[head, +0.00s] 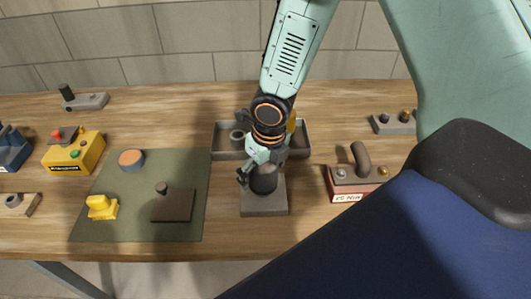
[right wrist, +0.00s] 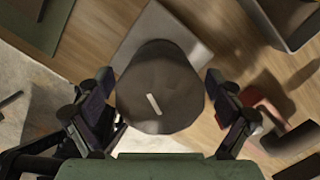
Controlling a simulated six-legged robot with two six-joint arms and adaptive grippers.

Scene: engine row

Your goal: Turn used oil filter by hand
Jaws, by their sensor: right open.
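The used oil filter (head: 264,182) is a dark cylinder standing on a grey block (head: 264,204) near the front of the bench. In the right wrist view the filter (right wrist: 160,100) shows its round top with a short white mark, above the pale block (right wrist: 190,22). My right gripper (head: 260,168) is over the filter from above. In the right wrist view its open fingers (right wrist: 160,82) stand on either side of the filter, with a small gap visible at each side. My left gripper is not in view.
A grey tray (head: 222,142) lies just behind the block. A green mat (head: 130,220) to the left carries a yellow part (head: 101,207) and a brown plate with a knob (head: 173,205). A red-and-white block with a curved pipe (head: 358,185) stands to the right.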

